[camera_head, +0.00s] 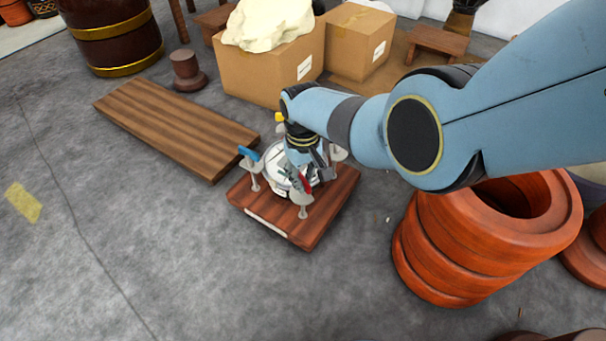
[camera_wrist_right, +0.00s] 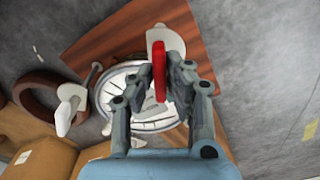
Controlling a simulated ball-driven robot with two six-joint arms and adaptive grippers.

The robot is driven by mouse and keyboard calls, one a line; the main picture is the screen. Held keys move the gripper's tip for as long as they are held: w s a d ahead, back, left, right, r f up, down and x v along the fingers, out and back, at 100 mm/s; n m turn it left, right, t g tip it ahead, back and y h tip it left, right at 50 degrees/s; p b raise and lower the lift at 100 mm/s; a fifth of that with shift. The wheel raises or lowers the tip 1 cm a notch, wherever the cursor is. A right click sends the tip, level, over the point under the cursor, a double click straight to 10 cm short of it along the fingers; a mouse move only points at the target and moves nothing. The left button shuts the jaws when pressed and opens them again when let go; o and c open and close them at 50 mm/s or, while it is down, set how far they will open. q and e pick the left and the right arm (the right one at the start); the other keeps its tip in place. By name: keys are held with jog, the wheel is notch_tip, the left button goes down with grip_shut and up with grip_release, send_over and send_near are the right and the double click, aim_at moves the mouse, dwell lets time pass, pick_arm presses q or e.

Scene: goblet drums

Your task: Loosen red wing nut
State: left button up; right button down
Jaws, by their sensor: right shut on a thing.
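The red wing nut (camera_head: 304,184) is on the near side of a round white-rimmed drum fixture (camera_head: 275,175) on a red-brown wooden board (camera_head: 335,213). In the wrist view the red wing nut (camera_wrist_right: 159,72) stands upright between the fingers of my right gripper (camera_wrist_right: 161,84), which is shut on it. A pale flat plate (camera_wrist_right: 168,42) lies beneath it. In the head view my right gripper (camera_head: 309,172) reaches down over the drum and partly hides it. A blue wing nut (camera_head: 249,153) and a yellow one (camera_head: 281,117) top other posts. My left gripper is not in view.
A wooden plank (camera_head: 175,125) lies left of the board. Stacked orange-brown rings (camera_head: 440,250) stand close on the right. Cardboard boxes (camera_head: 262,75) stand behind. The grey floor in front and at left is mostly clear.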

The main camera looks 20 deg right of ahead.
jog(key=n, duration=0.5)
jog(key=shift+n+p, duration=0.3)
jog(key=n, duration=0.5)
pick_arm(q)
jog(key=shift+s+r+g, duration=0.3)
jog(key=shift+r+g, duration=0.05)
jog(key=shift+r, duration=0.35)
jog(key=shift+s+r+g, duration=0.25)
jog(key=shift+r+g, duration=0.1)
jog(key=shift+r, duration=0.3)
pick_arm(e)
jog(key=shift+n, duration=1)
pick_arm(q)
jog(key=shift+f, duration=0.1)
pick_arm(e)
jog(key=c, duration=1.3)
grip_release()
jog(key=shift+c, duration=0.2)
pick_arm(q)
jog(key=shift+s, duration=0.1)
pick_arm(e)
jog(key=shift+r, duration=0.1)
